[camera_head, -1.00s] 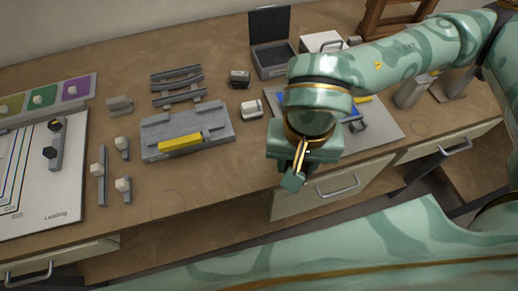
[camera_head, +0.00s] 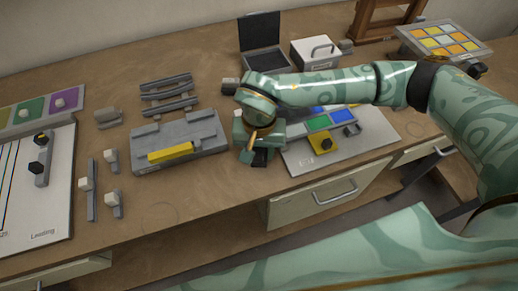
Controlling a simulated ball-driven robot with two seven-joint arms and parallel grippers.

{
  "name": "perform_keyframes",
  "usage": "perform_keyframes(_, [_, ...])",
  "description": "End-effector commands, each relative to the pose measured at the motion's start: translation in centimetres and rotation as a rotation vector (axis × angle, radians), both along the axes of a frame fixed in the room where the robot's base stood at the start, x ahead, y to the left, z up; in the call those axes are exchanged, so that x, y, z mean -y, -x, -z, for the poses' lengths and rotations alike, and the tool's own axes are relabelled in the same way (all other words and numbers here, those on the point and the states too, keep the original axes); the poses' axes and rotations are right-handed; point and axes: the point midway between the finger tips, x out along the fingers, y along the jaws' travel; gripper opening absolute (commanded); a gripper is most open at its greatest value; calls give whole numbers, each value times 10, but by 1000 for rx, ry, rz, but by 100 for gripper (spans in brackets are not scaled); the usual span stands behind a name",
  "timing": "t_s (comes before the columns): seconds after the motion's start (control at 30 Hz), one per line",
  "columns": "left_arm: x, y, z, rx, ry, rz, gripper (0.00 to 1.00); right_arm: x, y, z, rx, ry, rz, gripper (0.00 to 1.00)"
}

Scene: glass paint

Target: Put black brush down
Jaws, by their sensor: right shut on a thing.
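My right gripper (camera_head: 256,153) is near the middle of the view, just right of the grey block with a yellow strip (camera_head: 172,152). It is shut on a small black piece, probably the black brush (camera_head: 262,157), which shows only in part at the fingertips. The fingers hide the rest. I cannot tell whether it touches the table. A thin gold-coloured strip also shows at the fingers. My left gripper is not in view.
A paint board (camera_head: 372,139) with blue, green and yellow patches lies right of the gripper. Small grey pieces with pale caps (camera_head: 86,184) stand left of the grey block. A white board (camera_head: 50,215) is at far left. Bare table (camera_head: 205,185) lies in front.

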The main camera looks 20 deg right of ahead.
Motion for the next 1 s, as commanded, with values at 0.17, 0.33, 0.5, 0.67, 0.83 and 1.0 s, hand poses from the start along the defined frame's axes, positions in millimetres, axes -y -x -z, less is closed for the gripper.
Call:
perform_keyframes(0.17, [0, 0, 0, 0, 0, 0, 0, 0, 0, -1, 1, -1, 0, 19])
perform_keyframes(0.33, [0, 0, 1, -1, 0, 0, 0, 0, 0, 2, 1, -1, 0, 46])
perform_keyframes(0.5, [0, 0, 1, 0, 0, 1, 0, 0, 0, 2, 1, -1, 1, 59])
perform_keyframes(0.67, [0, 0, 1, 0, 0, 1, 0, 0, 0, 1, 1, -1, 1, 59])
perform_keyframes(0.83, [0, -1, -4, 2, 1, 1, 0, 0, -2, -18, 6, -1, 1, 59])
perform_keyframes(1.0, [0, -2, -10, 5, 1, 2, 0, 0, -2, -59, 8, 0, 1, 59])
